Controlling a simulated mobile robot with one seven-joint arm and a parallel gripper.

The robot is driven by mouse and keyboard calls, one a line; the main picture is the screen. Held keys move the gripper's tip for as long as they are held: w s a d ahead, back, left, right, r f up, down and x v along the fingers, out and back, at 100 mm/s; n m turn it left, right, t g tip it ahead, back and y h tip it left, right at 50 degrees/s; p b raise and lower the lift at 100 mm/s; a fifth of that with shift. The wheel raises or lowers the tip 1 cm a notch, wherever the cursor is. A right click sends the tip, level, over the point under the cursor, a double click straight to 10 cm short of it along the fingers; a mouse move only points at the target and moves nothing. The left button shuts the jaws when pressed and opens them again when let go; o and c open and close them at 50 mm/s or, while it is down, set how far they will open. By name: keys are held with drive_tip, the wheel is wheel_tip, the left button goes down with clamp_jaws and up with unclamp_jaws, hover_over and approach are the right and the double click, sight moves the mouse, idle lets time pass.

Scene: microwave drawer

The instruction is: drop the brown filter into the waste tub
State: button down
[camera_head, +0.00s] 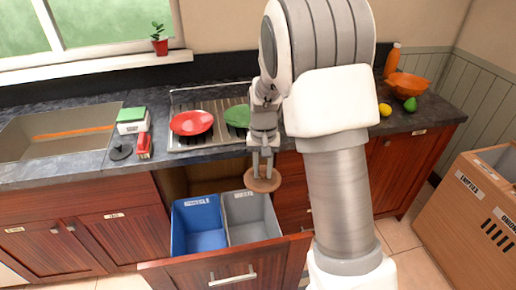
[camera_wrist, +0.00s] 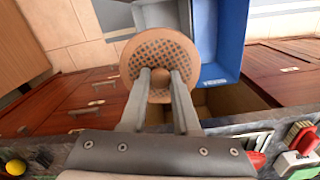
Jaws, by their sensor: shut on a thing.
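The brown filter (camera_head: 263,186) is a round disc, held level at the right side of the open drawer. It also shows in the wrist view (camera_wrist: 137,50), with a dotted grid and a small central knob. My gripper (camera_head: 263,170) is shut on the knob, seen also between its fingertips in the wrist view (camera_wrist: 161,77). The pulled-out drawer holds a blue tub (camera_head: 197,240) and a grey tub (camera_head: 252,234). Their small labels are hard to read, so I cannot tell for sure which is the waste tub. The filter is above the grey tub's right back edge.
The drawer front (camera_head: 225,272) with its handle stands in front of the tubs. Red (camera_head: 191,123) and green (camera_head: 238,116) dishes lie on the counter behind. A big labelled box (camera_head: 470,225) stands on the floor at right. The sink (camera_head: 55,135) is at left.

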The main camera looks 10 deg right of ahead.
drive_tip(key=w+m, duration=0.5)
drive_tip(key=w, duration=0.3)
wheel_tip(320, 180, down, 6)
drive_tip(key=b, duration=0.3)
drive_tip(key=shift+w+d+f, duration=0.15)
drive_tip(key=shift+w+f, duration=0.05)
drive_tip(key=shift+w, duration=0.05)
drive_tip(key=c, duration=0.6)
unclamp_jaws()
drive_tip(key=shift+o, duration=0.2)
drive_tip(key=shift+r, duration=0.15)
wheel_tip(320, 180, up, 17)
